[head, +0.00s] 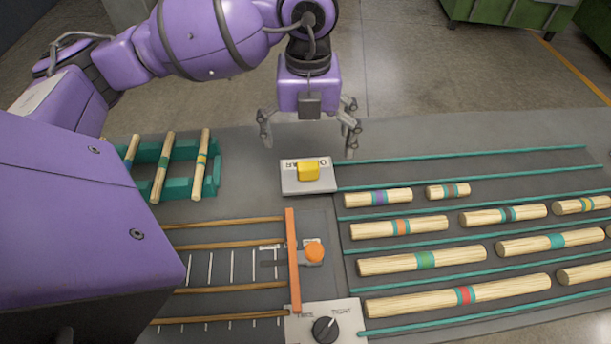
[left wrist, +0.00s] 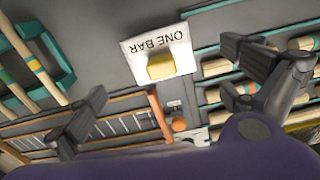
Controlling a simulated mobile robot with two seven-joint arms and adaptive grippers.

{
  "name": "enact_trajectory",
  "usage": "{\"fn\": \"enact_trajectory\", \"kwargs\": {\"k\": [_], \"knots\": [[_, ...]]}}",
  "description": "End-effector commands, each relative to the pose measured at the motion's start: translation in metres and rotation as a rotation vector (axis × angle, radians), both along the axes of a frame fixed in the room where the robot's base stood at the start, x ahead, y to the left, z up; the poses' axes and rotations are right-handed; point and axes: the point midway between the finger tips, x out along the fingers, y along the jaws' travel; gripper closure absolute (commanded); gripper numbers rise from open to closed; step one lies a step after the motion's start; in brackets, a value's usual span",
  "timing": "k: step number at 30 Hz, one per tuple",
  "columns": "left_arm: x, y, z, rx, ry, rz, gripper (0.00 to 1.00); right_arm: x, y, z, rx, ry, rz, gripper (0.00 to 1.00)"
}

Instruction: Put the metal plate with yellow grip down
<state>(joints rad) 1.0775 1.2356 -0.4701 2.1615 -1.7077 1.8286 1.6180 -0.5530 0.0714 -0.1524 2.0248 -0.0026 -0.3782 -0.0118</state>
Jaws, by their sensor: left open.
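The metal plate (head: 291,183) with a yellow grip (head: 308,171) lies on the grey bench, left of the bar lanes. In the left wrist view the plate (left wrist: 178,41) reads "ONE BAR", and its yellow grip (left wrist: 161,66) lies between my spread fingers. My left gripper (head: 308,138) is open and empty. It hangs just behind and above the plate in the head view, with its fingers apart from the grip. My right gripper is not in view.
Wooden bars with coloured bands (head: 415,260) lie in lanes between teal rails on the right. A teal rack (head: 178,188) holds sticks at the left. In front are an orange stop bar (head: 292,260), an orange knob (head: 314,251) and a dial (head: 325,329).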

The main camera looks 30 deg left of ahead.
Motion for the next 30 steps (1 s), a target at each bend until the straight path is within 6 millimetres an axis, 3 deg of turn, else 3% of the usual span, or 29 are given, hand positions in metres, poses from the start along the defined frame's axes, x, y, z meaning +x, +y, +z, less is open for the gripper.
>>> {"fn": "enact_trajectory", "kwargs": {"k": [5, 21, 30], "knots": [[0.0, 0.0, -0.007, 0.0, 0.002, 0.079, 0.0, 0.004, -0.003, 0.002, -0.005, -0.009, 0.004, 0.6], [-0.005, -0.001, -0.074, 0.0, 0.001, 0.077, 0.0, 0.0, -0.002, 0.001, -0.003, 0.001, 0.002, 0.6], [-0.005, -0.001, -0.078, 0.0, -0.001, 0.076, 0.03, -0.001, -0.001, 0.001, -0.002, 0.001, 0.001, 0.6]]}}
